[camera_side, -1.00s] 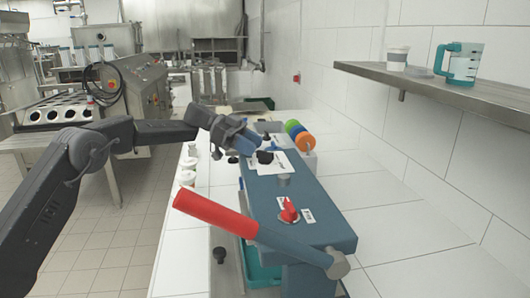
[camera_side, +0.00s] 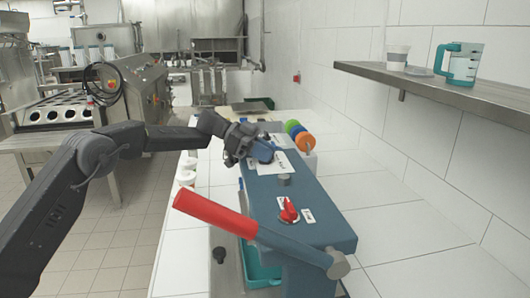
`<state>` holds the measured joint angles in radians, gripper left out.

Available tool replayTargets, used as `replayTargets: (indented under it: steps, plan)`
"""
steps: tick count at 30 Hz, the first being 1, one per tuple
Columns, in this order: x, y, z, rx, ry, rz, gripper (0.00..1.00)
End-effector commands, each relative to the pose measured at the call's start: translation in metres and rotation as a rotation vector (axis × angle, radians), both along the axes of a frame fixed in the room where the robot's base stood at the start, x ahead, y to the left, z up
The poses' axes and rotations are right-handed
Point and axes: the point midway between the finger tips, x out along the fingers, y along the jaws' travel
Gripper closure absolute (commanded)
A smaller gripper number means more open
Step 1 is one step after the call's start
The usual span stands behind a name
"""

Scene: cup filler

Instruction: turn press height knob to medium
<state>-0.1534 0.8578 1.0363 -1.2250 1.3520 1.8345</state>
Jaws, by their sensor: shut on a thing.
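The blue filler machine (camera_side: 315,229) stands on the white counter. A white label plate (camera_side: 293,165) lies on the far part of its top. My gripper (camera_side: 268,154) is over the left part of this plate, its fingers pointing down and right. It is shut on the black knob there, which the fingers now hide; the knob's setting cannot be read. A red knob (camera_side: 289,211) with small white labels sits nearer on the machine top, apart from my gripper. A short grey cylinder (camera_side: 284,180) stands between the two knobs.
A lever with a red handle (camera_side: 214,215) reaches left from the machine's near end. A wall shelf at the right holds a white cup (camera_side: 397,58) and a teal-handled jug (camera_side: 461,64). The counter right of the machine is clear.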

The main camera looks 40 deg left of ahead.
Motion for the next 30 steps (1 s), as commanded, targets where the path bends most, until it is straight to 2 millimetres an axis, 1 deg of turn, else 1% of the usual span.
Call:
replayTargets:
  steps: [2,11,17,23,30]
  plan:
    - [-0.0003,0.0,0.0,0.0,0.0,-0.001,1.0]
    - [-0.0006,-0.0001,0.0,0.0,0.001,0.01,1.0]
    - [-0.0013,-0.0003,0.0005,-0.001,0.003,0.076,1.0]
    - [-0.0016,-0.0005,0.0009,0.0,0.003,0.217,1.0]
    - [-0.002,-0.0014,0.0005,0.001,0.002,0.439,1.0]
